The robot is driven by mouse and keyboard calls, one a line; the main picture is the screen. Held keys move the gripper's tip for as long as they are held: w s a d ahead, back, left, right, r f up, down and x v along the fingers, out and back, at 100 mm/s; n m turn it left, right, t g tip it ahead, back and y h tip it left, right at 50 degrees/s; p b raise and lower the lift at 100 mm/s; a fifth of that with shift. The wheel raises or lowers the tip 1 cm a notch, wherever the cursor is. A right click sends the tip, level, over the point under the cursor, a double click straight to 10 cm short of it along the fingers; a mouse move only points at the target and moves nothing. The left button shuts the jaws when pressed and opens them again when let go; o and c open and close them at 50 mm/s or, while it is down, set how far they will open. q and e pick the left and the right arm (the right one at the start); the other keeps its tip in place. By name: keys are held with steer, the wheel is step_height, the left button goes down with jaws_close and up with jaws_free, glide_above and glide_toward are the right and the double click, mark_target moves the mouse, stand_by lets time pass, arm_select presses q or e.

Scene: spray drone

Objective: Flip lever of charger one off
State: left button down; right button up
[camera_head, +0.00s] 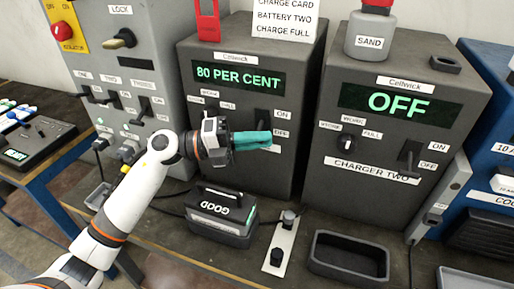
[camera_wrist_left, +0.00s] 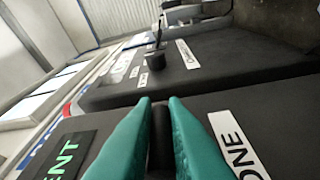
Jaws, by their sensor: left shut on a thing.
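Charger one (camera_head: 235,165) is a dark grey box with a green display reading 80 PER CENT. It stands left of charger two in the head view. Its lever sits at the right of its front, beside the ON and OFF labels; my gripper mostly hides it there. My left gripper (camera_head: 268,138) has teal fingers and reaches in from the left, at the height of the OFF label. In the left wrist view the fingers (camera_wrist_left: 160,105) are shut on the dark lever (camera_wrist_left: 160,145), with a label ending in ONE just to the right.
Charger two (camera_head: 330,190), with a display reading OFF, stands to the right. A battery (camera_head: 221,207) marked GOOD sits in a holder below my gripper. An empty dark tray (camera_head: 345,278) lies on the bench. A grey switch panel (camera_head: 115,65) stands on the left.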

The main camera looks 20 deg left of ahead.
arm_select(q)
steer(key=shift+f, duration=0.15)
stand_by(0.3)
steer(key=c, duration=1.5)
jaws_free()
steer(key=shift+a, duration=0.1)
steer(key=b+v, duration=0.3)
steer(key=v, duration=0.9)
